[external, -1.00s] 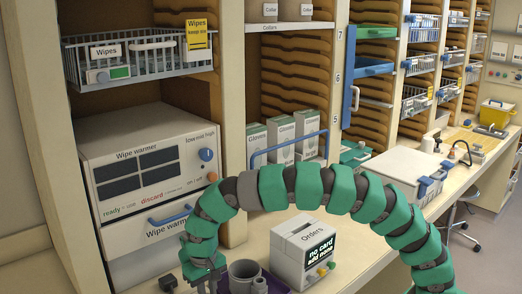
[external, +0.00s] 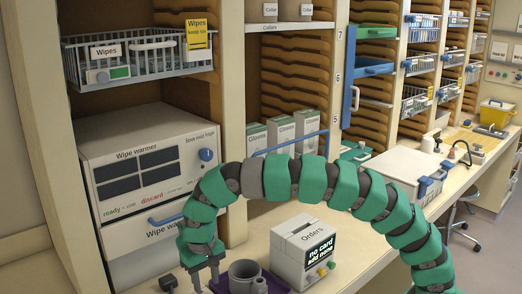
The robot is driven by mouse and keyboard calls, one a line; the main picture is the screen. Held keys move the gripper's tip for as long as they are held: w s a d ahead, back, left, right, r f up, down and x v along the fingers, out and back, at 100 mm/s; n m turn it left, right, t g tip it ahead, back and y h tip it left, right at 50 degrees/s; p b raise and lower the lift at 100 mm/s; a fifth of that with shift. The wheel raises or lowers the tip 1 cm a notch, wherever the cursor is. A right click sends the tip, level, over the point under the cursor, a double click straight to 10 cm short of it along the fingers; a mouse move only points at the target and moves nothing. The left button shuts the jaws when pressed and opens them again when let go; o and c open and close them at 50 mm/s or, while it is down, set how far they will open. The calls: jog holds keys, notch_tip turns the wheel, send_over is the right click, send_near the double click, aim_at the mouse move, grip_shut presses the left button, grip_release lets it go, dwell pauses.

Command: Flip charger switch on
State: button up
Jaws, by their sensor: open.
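I cannot make out a labelled charger switch in the external view. A purple base (external: 273,284) holding a grey cup-shaped part (external: 243,272) sits on the counter at the bottom; I cannot tell if it is the charger. A small dark object (external: 168,283) lies to the left of my gripper, partly cut by the frame edge. My gripper (external: 205,279) points down, open, just left of the grey cup. No object shows between its fingers. The lower fingertips are near the frame's bottom edge, and contact with the counter cannot be judged.
The wipe warmer (external: 150,165) with a blue knob stands behind my gripper at the left. My green arm arches over the counter (external: 345,277). A wire basket (external: 140,60) hangs above the warmer.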

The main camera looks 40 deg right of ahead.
notch_tip(320, 180, up, 10)
jog(key=shift+w+f, duration=0.25)
dwell(0.5)
jog(key=w+d+r+t+y+p, duration=0.1)
jog(key=w+d+r+t, duration=0.35)
jog(key=d+r, duration=0.7)
jog(key=w+d+r+t+y+p, duration=0.1)
jog(key=w+d+r+t, duration=0.3)
jog(key=d+r, duration=0.8)
jog(key=s+d+r+t+h+p, duration=0.1)
jog(key=s+d+r+t, duration=0.2)
jog(key=d+r, duration=0.7)
jog(key=s+d+r+t+h+p, duration=0.1)
jog(key=s+d+r+t, duration=0.3)
jog(key=d+r, duration=0.6)
jog(key=shift+s+r, duration=0.8)
jog(key=shift+s, duration=0.4)
